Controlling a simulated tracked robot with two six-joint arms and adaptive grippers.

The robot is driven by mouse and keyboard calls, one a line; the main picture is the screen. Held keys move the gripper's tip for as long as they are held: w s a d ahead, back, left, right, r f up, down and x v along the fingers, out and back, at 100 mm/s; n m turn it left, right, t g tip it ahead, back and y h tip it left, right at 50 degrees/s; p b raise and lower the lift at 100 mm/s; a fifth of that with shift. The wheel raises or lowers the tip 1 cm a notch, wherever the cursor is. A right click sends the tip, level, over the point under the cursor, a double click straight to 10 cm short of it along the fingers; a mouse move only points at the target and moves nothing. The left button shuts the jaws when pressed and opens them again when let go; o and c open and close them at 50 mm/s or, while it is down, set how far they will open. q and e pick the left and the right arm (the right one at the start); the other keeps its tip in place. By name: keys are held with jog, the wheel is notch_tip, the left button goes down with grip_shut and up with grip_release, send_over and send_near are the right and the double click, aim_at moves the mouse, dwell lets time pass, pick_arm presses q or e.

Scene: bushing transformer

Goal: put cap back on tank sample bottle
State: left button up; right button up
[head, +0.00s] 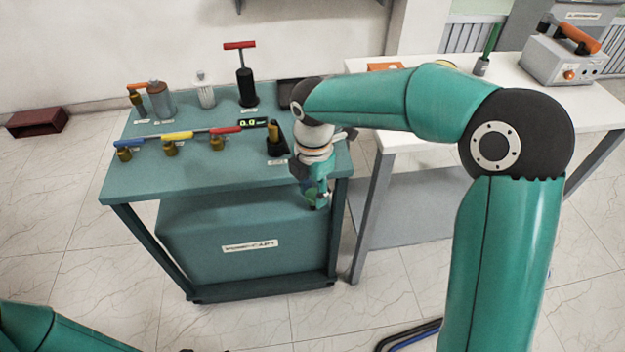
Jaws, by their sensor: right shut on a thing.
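My right gripper (319,198) hangs at the right front corner of the teal cart, pointing down. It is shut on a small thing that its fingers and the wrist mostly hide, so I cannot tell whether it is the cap. A grey, bottle-like container (161,99) stands at the back left of the cart top, and a pale, ribbed bottle-like container (205,90) stands to its right. Their labels are too small to read, so I cannot tell which is the tank sample bottle. My left gripper is not in view; only part of my left arm shows at lower left.
The teal cart (130,188) carries a red-handled black pump (246,88), a pipe with coloured handles and brass fittings (177,136), a small display (253,123) and a black holder with a brass piece (275,140). A white table (400,140) stands close on the right, with a grey instrument (560,60).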

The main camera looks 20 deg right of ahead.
notch_tip(320, 180, down, 5)
jog(key=m, duration=0.9)
jog(key=shift+r, duration=0.15)
jog(key=m, duration=0.4)
jog(key=f+m, duration=0.1)
jog(key=m, duration=0.3)
jog(key=w+f+m, duration=0.1)
jog(key=m, duration=0.3)
jog(key=shift+w+a+f, duration=0.1)
jog(key=shift+a+f, duration=0.15)
jog(key=shift+a, duration=0.15)
